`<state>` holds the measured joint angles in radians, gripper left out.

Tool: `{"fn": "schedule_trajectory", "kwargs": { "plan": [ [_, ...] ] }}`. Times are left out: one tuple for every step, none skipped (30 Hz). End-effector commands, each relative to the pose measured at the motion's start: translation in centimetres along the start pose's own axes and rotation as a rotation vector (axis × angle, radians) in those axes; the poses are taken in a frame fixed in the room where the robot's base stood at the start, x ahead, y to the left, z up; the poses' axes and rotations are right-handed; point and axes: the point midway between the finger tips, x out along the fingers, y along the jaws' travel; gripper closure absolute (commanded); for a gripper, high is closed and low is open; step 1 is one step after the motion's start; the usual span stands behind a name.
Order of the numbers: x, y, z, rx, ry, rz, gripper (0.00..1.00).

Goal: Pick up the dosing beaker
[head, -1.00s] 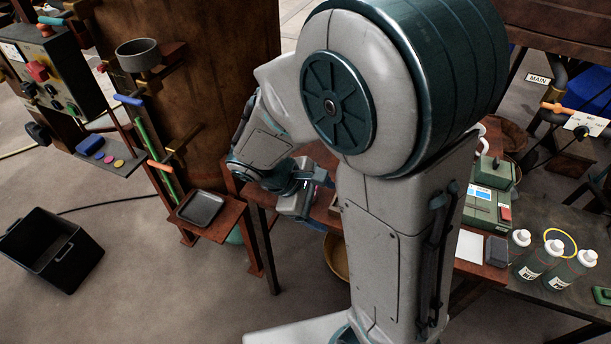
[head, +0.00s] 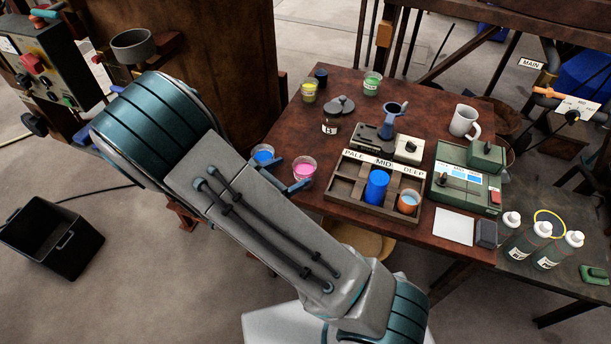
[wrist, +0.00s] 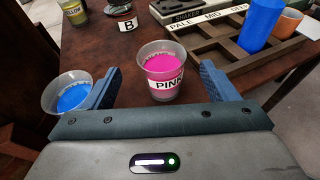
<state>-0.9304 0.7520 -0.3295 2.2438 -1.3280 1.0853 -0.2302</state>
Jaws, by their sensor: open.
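No vessel is marked as the dosing beaker; a small dark blue vessel with a flared rim (head: 394,109) on a dark device at the table's middle may be it. My gripper (head: 289,173) is open and empty at the table's left edge. In the wrist view, a clear cup of pink liquid labelled PINK (wrist: 161,72) stands upright just ahead, between the lines of the open fingers (wrist: 160,82). A clear cup of blue liquid (wrist: 68,93) stands outside the left finger, very close; I cannot tell whether they touch. The dark blue vessel is not clear in the wrist view.
A wooden rack (head: 346,184) marked PALE, MID, DEEP holds a blue cylinder (head: 376,187) and an orange cup (head: 408,202). Yellow (head: 309,92) and green (head: 372,84) cups, a white mug (head: 464,121) and a green device (head: 462,185) stand around. The table's back middle is partly clear.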

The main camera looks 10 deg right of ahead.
Motion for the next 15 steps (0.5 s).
{"fn": "schedule_trajectory", "kwargs": {
  "plan": [
    [0.9, -0.1, 0.1, -0.001, -0.002, -0.004, 0.2],
    [1.4, -0.1, 0.1, 0.0, -0.001, -0.003, 0.2],
    [1.9, -0.1, 0.1, 0.0, -0.001, -0.003, 0.2],
    [2.2, -0.1, 0.1, 0.0, -0.001, -0.002, 0.2],
    [2.5, 0.0, 0.0, -0.001, -0.001, -0.001, 0.2],
    [2.7, 0.0, 0.0, 0.0, 0.0, -0.001, 0.2],
    [2.8, 0.0, 0.0, 0.001, 0.0, -0.001, 0.2],
    [3.0, 0.0, 0.0, 0.001, 0.001, -0.001, 0.2],
    [3.2, -0.1, 0.1, 0.002, 0.001, -0.001, 0.2],
    [3.5, -0.1, 0.1, 0.001, 0.0, -0.001, 0.2],
    [3.8, -0.1, 0.1, 0.0, -0.001, -0.002, 0.2],
    [4.4, -0.2, 0.2, -0.001, -0.001, -0.004, 0.2],
    [4.9, -0.3, 0.2, -0.001, 0.0, -0.004, 0.2],
    [5.4, -0.3, 0.2, 0.0, -0.001, -0.004, 0.2],
    [6.0, -0.4, 0.2, -0.001, -0.001, -0.004, 0.2]
  ]
}}
